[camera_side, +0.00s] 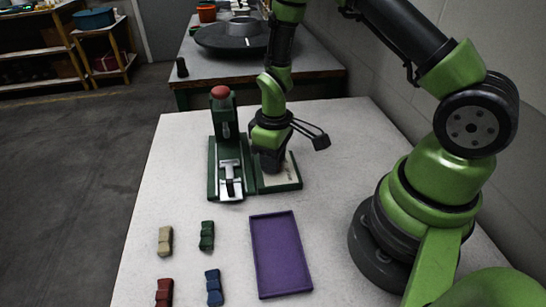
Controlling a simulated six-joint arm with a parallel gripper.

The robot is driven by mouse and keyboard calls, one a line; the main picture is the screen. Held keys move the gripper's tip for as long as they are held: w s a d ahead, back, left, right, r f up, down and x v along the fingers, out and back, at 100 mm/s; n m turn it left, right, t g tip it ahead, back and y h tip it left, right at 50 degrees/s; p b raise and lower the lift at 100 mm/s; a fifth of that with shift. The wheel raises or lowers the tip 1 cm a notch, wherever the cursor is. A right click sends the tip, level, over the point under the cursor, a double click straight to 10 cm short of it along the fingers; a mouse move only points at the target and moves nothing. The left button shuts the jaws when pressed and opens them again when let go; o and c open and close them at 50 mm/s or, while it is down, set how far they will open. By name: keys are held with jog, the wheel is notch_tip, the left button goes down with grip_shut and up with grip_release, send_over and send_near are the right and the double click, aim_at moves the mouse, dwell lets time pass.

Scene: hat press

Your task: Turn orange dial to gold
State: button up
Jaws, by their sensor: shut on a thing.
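A green hat press (222,150) with a red knob on top stands on the pale table. Right beside it, attached or touching, is a green-framed panel with a light face (284,178). My gripper (270,170) points down over this panel, and its tip is at the panel's face. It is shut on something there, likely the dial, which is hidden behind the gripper. I cannot make out the orange dial or a gold mark.
A purple tray (253,256) lies in front of the panel. Tan (165,240), green (207,236), red (164,292) and blue (214,287) bow-shaped pieces lie to its left. A wall runs along the right.

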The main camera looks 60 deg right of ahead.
jog(key=shift+s, duration=0.1)
jog(key=o, duration=0.9)
jog(key=shift+o, duration=0.2)
notch_tip(320, 180, up, 10)
jog(key=shift+d, duration=0.2)
jog(key=s+a+r+m+t, duration=0.1)
jog(key=s+r+m+t, duration=0.1)
jog(key=r, duration=0.5)
jog(key=s+a+r+m+t, duration=0.1)
jog(key=s+a+r, duration=0.15)
jog(key=r, duration=0.35)
jog(key=s+a+r+m+t+y, duration=0.1)
jog(key=s+r+m+t, duration=0.2)
jog(key=s, duration=0.6)
notch_tip(320, 180, up, 3)
jog(key=shift+s+a+f+m+t+y, duration=0.2)
jog(key=shift+m+t+y, duration=0.1)
jog(key=shift+t, duration=0.3)
